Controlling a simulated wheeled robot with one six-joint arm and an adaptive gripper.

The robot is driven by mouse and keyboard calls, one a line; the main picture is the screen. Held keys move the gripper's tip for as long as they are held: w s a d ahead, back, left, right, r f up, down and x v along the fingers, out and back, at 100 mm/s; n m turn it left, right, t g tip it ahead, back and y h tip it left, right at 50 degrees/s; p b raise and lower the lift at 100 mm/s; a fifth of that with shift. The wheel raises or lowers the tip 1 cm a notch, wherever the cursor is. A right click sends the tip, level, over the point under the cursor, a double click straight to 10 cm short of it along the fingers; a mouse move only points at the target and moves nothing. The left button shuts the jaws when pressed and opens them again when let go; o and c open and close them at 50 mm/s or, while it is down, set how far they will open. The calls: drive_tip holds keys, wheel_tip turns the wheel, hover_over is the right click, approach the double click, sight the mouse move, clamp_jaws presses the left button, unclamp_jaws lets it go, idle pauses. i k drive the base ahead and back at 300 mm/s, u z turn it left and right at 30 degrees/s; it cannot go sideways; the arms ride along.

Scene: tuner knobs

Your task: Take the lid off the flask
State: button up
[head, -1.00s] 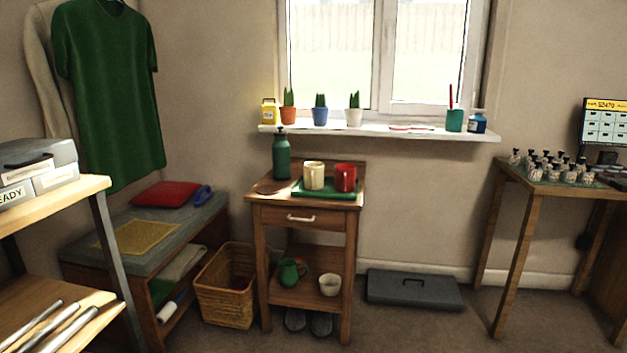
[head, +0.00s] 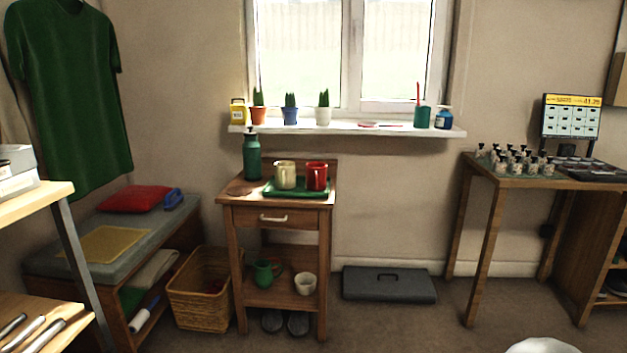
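A green flask (head: 251,158) with a dark lid (head: 251,131) stands upright at the back left of a small wooden cabinet (head: 283,215) in the head view. The lid is on top of the flask. A green tray (head: 268,190) beside it holds a cream mug (head: 286,176) and a red mug (head: 317,177). My gripper does not show in this view.
A windowsill (head: 350,129) with pots is above the cabinet. A wicker basket (head: 200,302) and a cushioned bench (head: 110,240) are to its left. A grey case (head: 389,284) lies on the floor to its right. A table with knobs (head: 500,178) stands further right.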

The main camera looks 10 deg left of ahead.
sight(252, 151)
drive_tip(key=z, duration=0.5)
drive_tip(key=k, duration=0.3)
drive_tip(key=u, duration=1.75)
drive_tip(key=i, duration=1.75)
drive_tip(key=z, duration=0.35)
